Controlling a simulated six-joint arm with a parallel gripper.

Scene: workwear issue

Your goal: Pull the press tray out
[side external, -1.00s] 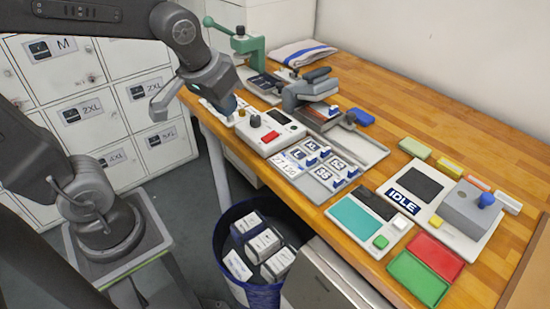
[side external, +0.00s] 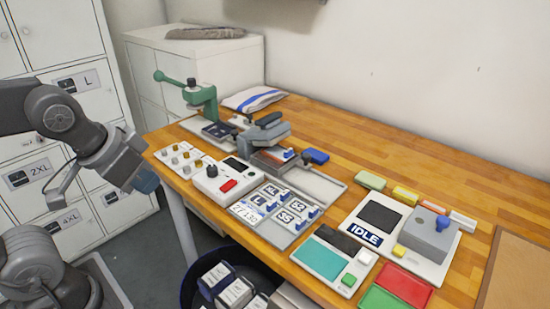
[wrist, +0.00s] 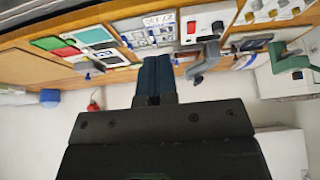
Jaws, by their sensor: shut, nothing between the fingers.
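The press (side external: 262,130), grey with a dark handle on top, stands at the middle of the bench. It also shows in the wrist view (wrist: 205,58). Its tray (side external: 272,160) appears to sit low under the press head, by a small blue-topped piece; its outline is partly hidden. A pale grey rail plate (side external: 318,187) extends to the right of it. My gripper (side external: 146,183) is off the bench's left front edge, well apart from the press. Its dark blue fingers (wrist: 155,78) are together and empty.
A control box with a red button (side external: 226,184) and several size tiles (side external: 280,204) lie in front of the press. A green clamp (side external: 202,98) stands behind left, a blue block (side external: 316,156) to the right. An IDLE station (side external: 365,234) is further right. A bin (side external: 235,290) stands below.

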